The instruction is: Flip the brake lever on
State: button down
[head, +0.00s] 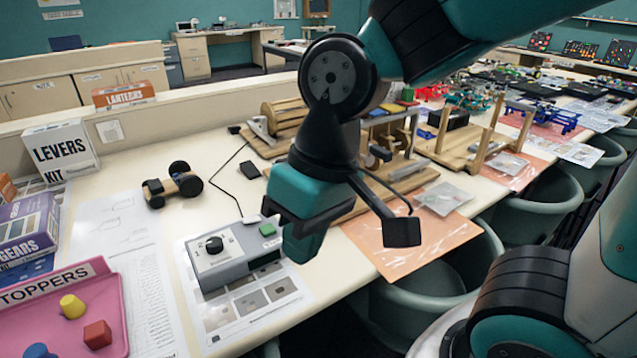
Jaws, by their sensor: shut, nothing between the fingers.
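My gripper (301,240) hangs over the table in the middle of the head view. It is shut and empty, its tip close to the right end of a grey control box (225,262). The box has a black knob, a green button (267,229) and a dark opening in its front. Behind my gripper stands a wooden machine (282,118) with a slatted drum and upright posts. My gripper and wrist hide part of this machine. I cannot tell for certain which part is the brake lever, or its position.
A pink tray (88,272) with coloured stoppers lies at lower left, near the levers kit box (61,153) and gears box (28,228). A small wheeled cart (172,186) stands behind the control box. Bare table shows around the cart.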

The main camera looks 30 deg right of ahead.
jog(key=w+d+f+m+h+p, duration=0.1)
jog(key=w+d+m+h, duration=0.3)
jog(key=w+m, duration=0.6)
jog(key=w+d+f+m+h+p, duration=0.1)
jog(key=w+d+m+h, duration=0.3)
jog(key=w+m, duration=0.6)
jog(key=m+h, duration=0.1)
jog(key=m, duration=1)
jog(key=shift+d+h, duration=0.4)
jog(key=shift+f, duration=0.1)
jog(key=w+d+f+p, duration=0.2)
jog(key=d+f+p, duration=0.2)
jog(key=d+f, duration=0.4)
jog(key=shift+w+d+f+p, duration=0.25)
jog(key=shift+w+f+p, duration=0.1)
jog(key=shift+f, duration=0.15)
